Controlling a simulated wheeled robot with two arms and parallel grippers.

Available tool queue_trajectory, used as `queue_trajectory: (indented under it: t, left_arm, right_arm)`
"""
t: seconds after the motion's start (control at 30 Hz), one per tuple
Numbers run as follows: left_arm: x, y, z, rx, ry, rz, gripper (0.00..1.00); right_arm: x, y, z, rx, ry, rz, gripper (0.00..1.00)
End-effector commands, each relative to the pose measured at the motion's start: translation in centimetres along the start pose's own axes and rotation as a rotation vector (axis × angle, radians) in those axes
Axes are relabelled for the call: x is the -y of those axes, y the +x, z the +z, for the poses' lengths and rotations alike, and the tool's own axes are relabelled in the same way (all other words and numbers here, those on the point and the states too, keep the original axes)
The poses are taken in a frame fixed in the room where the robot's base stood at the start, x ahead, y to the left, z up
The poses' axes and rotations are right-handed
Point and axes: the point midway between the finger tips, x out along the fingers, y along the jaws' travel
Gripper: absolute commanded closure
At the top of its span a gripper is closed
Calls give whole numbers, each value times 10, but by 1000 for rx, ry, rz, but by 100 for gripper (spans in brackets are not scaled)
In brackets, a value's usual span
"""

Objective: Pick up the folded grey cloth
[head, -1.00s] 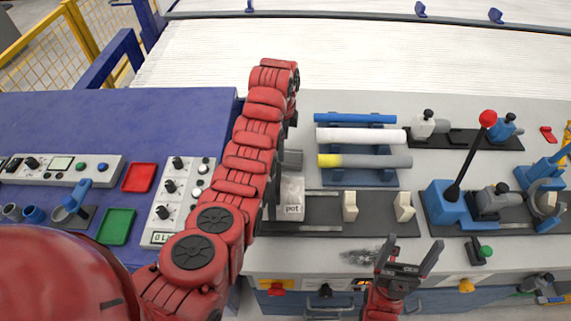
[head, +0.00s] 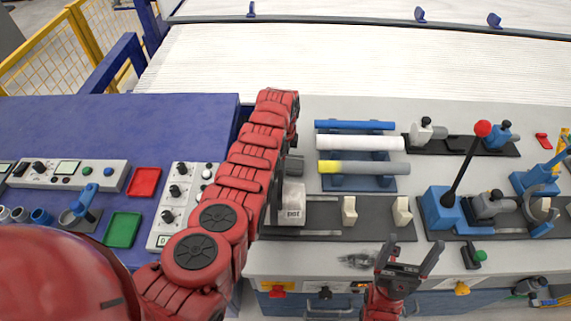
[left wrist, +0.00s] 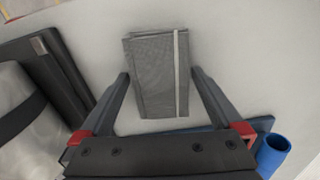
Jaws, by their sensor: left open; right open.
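The folded grey cloth (left wrist: 158,78) lies flat on the pale worktop in the left wrist view, with a light stripe near its right edge. My left gripper (left wrist: 160,74) is open, with one finger on each side of the cloth's lower part and a gap at each side. I cannot tell its height above the cloth. In the head view my left arm hides this gripper, and the cloth is not visible there. My right gripper (head: 411,257) is open and empty at the worktop's front edge.
A rack holds a blue pipe (head: 354,125), a white pipe (head: 360,142) and a yellow-grey pipe (head: 365,168). A black fixture (head: 325,212) lies in front. A blue lever press (head: 440,207) stands at right. A blue tube end (left wrist: 276,150) shows beside my left gripper.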

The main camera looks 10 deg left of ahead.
Motion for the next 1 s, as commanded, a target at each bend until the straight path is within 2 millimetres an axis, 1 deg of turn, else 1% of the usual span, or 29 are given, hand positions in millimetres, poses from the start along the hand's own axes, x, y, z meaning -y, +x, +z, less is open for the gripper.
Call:
queue_trajectory:
  t: [0.03, 0.07, 0.2, 0.37, 0.4, 0.43, 0.77, 0.93, 1.0]
  left_arm:
    - [0, 0, 0, 0, 0, 0, 0]
    - [0, 0, 0, 0, 0, 0, 5]
    - [0, 0, 0, 0, 0, 0, 31]
    - [0, 0, 0, 0, 0, -1, 59]
    - [0, 0, 0, 0, 0, -1, 67]
    - [0, 0, 0, 0, 0, -1, 69]
    - [1, -3, 0, 0, -1, -2, 69]
    - [2, -13, 0, 0, -1, -5, 69]
    - [2, -20, 0, 0, -1, -6, 69]
  right_arm:
    - [0, 0, 0, 0, 0, 0, 16]
    - [0, 0, 0, 0, 0, 0, 16]
    - [0, 0, 0, 0, 0, 0, 16]
    - [0, 0, 0, 0, 0, 0, 16]
    - [0, 0, 0, 0, 0, 0, 16]
    - [0, 0, 0, 0, 0, 0, 16]
    - [0, -1, 0, 0, 0, 0, 16]
    - [0, -3, 0, 0, 0, 0, 16]
    - [0, -4, 1, 0, 0, 0, 16]
